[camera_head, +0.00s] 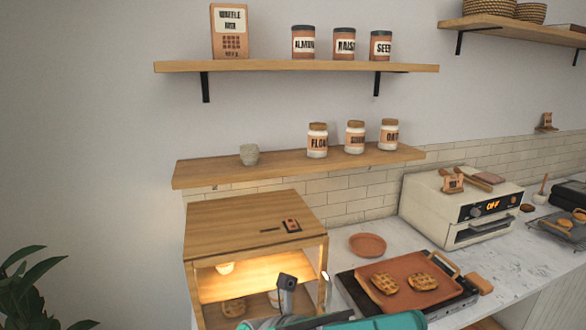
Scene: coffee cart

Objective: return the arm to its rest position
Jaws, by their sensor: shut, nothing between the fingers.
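My arm shows at the bottom edge as teal and dark parts, with most of it cut off by the frame. My gripper (287,284) is a dark grey piece standing up in front of the wooden warming cabinet (245,216). It appears shut and holds nothing. Its fingers are small and partly unclear.
Right of my arm, a waffle tray (385,268) with two waffles lies on a dark hot plate. A terracotta plate (367,245) lies behind it. A white toaster oven (450,210) stands farther right. Wooden shelves (300,67) with jars hang above. A plant (30,295) is at lower left.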

